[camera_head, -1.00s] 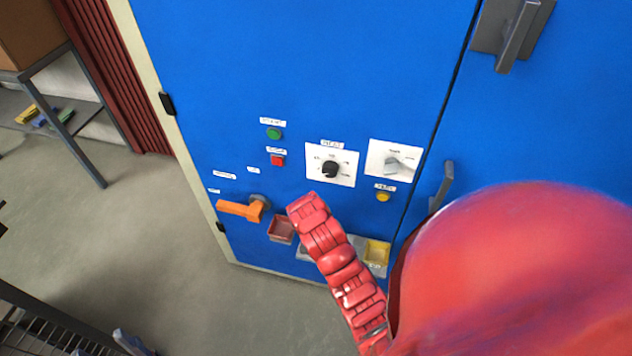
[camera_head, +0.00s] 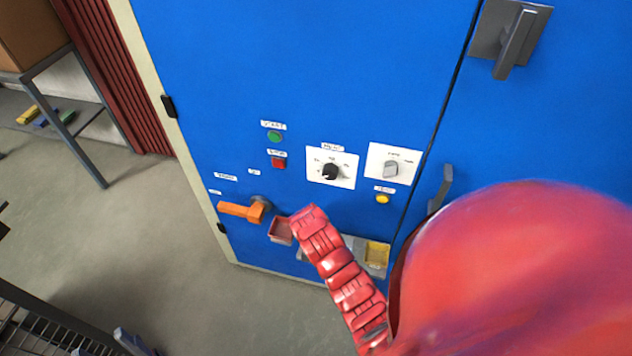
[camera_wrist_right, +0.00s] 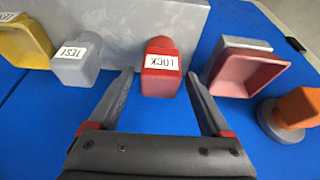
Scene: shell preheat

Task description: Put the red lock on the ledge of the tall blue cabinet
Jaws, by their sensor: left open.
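The red lock (camera_wrist_right: 161,68), a small block with a white LOCK label, shows in the right wrist view against the grey ledge (camera_wrist_right: 120,18). My right gripper (camera_wrist_right: 160,78) is open, its fingers on either side of the lock. The picture is upside down, so the label reads inverted. In the head view, my red right arm hides the lock and that gripper; part of the ledge (camera_head: 352,243) shows on the tall blue cabinet (camera_head: 300,60). My left gripper (camera_head: 125,340) is partly visible at the lower left edge, open.
A red bin (camera_wrist_right: 245,72) and orange handle (camera_wrist_right: 298,108) are right of the lock in the wrist view. A grey TEST block (camera_wrist_right: 76,62) and yellow bin (camera_wrist_right: 22,42) are left. The head view shows a black knob (camera_head: 331,171), grey knob (camera_head: 391,169) and free floor (camera_head: 130,230).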

